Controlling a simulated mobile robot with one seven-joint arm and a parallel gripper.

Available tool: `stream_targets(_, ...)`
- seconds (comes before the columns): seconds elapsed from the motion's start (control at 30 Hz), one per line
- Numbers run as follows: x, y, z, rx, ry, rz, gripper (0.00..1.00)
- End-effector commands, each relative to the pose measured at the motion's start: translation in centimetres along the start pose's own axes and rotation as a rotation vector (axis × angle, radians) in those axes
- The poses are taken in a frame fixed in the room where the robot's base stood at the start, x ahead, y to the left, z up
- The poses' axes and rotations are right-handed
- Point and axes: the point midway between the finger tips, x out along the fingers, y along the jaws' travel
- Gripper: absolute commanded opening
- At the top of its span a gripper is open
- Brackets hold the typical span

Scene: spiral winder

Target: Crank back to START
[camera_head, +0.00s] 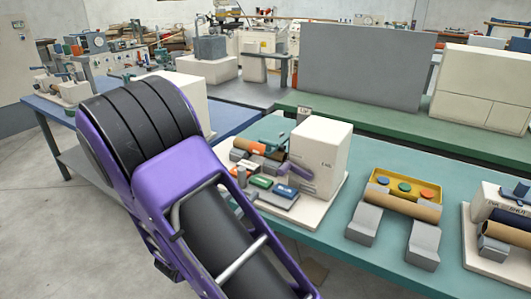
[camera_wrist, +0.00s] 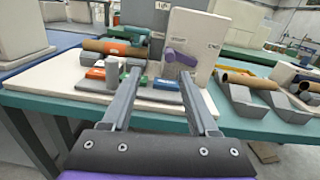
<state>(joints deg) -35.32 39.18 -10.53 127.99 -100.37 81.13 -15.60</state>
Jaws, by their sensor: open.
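The spiral winder stands on a white base plate (camera_head: 300,212) on the teal table. Its white housing (camera_head: 325,150) carries small lettering that seems to read END, and also shows in the wrist view (camera_wrist: 205,35). A purple crank handle (camera_head: 297,168) sticks out of the housing's front low on its left side; it also shows in the wrist view (camera_wrist: 182,58). A small tag (camera_wrist: 162,5) stands behind; its text is too small to read. My gripper (camera_wrist: 160,73) is open and empty, its fingers pointing at the winder below the handle. I cannot tell whether they touch anything.
A grey post (camera_wrist: 112,72) stands near the left finger. Grey cradles with a cardboard tube (camera_head: 405,203) and yellow tray (camera_head: 390,183) are to the right.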

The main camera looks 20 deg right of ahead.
Motion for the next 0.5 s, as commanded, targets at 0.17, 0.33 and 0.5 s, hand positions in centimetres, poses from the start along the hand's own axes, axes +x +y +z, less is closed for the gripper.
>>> stream_targets(0.17,-0.3,-2.6,-2.1,-0.066,0.006,-0.022,0.6)
stream_targets(0.33,1.5,-2.7,-2.1,-0.066,0.006,-0.025,0.6)
stream_targets(0.5,5.1,-2.8,-2.1,-0.065,0.006,-0.027,0.6)
